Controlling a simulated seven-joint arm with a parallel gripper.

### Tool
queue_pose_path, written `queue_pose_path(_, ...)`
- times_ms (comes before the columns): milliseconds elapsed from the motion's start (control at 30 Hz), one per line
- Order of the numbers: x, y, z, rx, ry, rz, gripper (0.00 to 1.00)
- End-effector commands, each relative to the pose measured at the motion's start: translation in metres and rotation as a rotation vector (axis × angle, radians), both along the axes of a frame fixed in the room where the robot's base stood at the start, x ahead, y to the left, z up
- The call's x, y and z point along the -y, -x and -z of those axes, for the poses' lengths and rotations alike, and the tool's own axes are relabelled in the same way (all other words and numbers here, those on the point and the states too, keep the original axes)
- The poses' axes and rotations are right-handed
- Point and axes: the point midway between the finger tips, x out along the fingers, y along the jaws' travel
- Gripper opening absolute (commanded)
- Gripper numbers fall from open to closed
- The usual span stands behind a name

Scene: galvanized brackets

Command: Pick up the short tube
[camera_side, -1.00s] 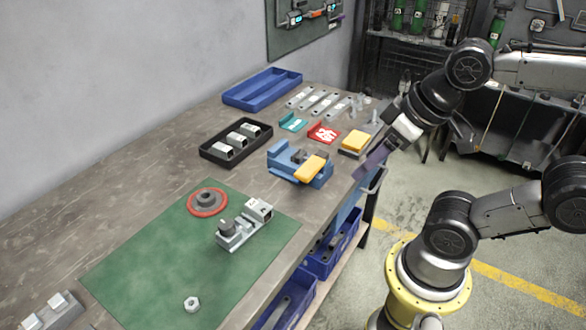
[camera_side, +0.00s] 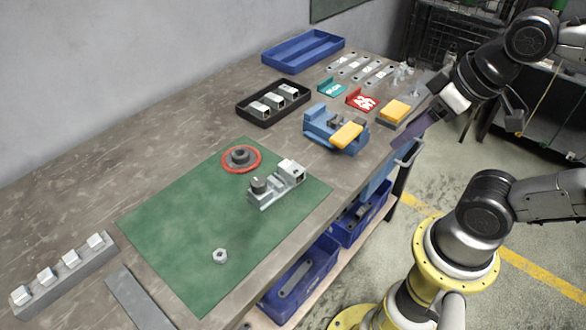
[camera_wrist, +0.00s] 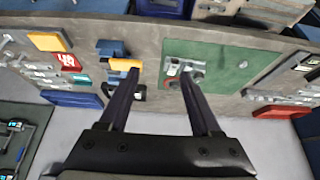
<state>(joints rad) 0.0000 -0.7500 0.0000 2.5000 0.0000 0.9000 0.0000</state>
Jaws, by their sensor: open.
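Several short grey square tubes with dark open ends lie in a black tray (camera_side: 247,116) on the bench; one such short tube (camera_side: 277,101) is in its middle. A similar light block (camera_side: 291,168) sits at one end of a grey fixture (camera_side: 268,196) on the green mat. I cannot tell which piece the task names. My gripper (camera_side: 408,138) is over the bench's right edge, beside the blue fixture and apart from the tubes. In the wrist view my gripper (camera_wrist: 156,77) is open and empty, its fingers spread. The black tray (camera_wrist: 139,94) is partly hidden there by a finger.
A blue and yellow fixture (camera_side: 334,128) stands between my gripper and the black tray. A yellow block (camera_side: 395,110), red piece (camera_side: 361,98), teal piece (camera_side: 332,87) and blue tray (camera_side: 304,48) lie behind. The green mat (camera_side: 190,225) holds a red ring (camera_side: 225,163) and nut (camera_side: 220,256).

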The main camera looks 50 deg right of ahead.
Motion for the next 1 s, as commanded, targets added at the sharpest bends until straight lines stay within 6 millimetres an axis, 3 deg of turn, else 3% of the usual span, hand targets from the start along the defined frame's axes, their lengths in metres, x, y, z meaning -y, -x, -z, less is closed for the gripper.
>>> queue_pose_path(367,0.0000,0.0000,0.0000,0.000,0.000,0.000,0.65)
queue_pose_path(567,0.0000,0.0000,0.0000,0.000,0.000,0.000,0.99)
queue_pose_path(833,0.0000,0.0000,-0.0001,0.000,0.006,-0.011,1.00)
queue_pose_path(1000,0.0000,0.0001,-0.0044,-0.002,0.085,-0.159,1.00)
